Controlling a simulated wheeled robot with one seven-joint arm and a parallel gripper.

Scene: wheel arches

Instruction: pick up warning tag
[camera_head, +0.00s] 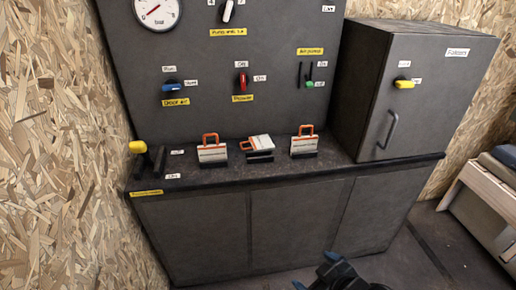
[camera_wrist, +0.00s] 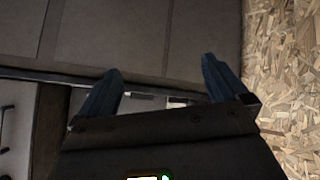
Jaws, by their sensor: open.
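Three white warning tags with orange-red loop handles stand in dark holders on the counter in the head view: a left tag (camera_head: 212,153), a middle tag (camera_head: 259,143) and a right tag (camera_head: 304,145). The middle tag looks tilted, with its loop to the left. My gripper (camera_head: 316,272) is low in front of the cabinet, below and away from the tags. In the wrist view my gripper (camera_wrist: 160,82) has its two blue fingers spread apart with nothing between them. No tag can be clearly made out in the wrist view.
The dark counter (camera_head: 190,181) ends in a front edge above cabinet doors. A yellow-knobbed lever (camera_head: 138,147) stands at its left end. A grey box (camera_head: 395,90) with a handle stands at the right. Switches are on the panel (camera_head: 215,50) behind. A bench (camera_head: 485,200) stands far right.

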